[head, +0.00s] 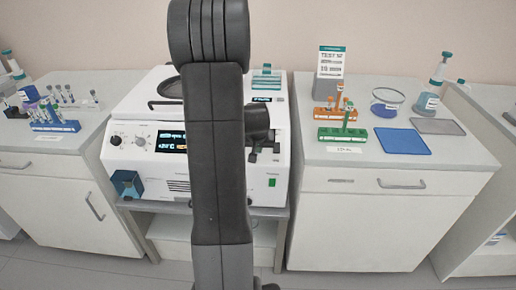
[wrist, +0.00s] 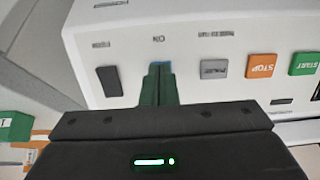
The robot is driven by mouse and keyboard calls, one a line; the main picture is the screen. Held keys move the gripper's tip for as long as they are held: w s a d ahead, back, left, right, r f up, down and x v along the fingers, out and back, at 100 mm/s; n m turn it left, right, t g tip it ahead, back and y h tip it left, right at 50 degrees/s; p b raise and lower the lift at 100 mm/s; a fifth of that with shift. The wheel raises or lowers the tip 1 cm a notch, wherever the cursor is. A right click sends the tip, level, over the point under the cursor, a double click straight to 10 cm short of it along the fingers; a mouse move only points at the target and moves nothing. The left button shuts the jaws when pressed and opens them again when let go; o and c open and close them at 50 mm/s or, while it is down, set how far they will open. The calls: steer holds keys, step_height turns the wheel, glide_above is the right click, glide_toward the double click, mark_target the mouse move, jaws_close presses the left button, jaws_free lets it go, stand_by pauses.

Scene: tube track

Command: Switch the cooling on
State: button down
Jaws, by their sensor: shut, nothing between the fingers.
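The white machine (head: 130,150) stands between two counters in the head view, partly hidden by my arm. Its dark display (head: 172,143) shows small lit text, too small to read surely. In the wrist view the machine's panel (wrist: 190,20) appears upside down, with a row of buttons. My gripper (wrist: 159,70) is shut and empty, its green fingertips at the panel. A bit of a blue button (wrist: 166,64) shows behind the tips, mostly hidden. I cannot tell whether they touch it.
Beside the tips are a black rocker switch (wrist: 109,81), a grey button (wrist: 214,68), an orange STOP button (wrist: 261,66) and a green START button (wrist: 305,64). Tube racks stand on the left counter (head: 70,140) and right counter (head: 400,170).

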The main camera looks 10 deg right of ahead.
stand_by(0.4)
steer(key=shift+r+p, duration=0.5)
steer(key=shift+r, duration=0.15)
steer(key=shift+r, duration=0.1)
steer(key=shift+s+r, duration=0.15)
steer(key=shift+r, duration=0.15)
steer(key=s+a+r, duration=0.2)
steer(key=s+r, duration=0.6)
steer(key=r, duration=0.1)
steer(key=shift+s+a+r, duration=0.3)
steer(key=shift+s, duration=0.05)
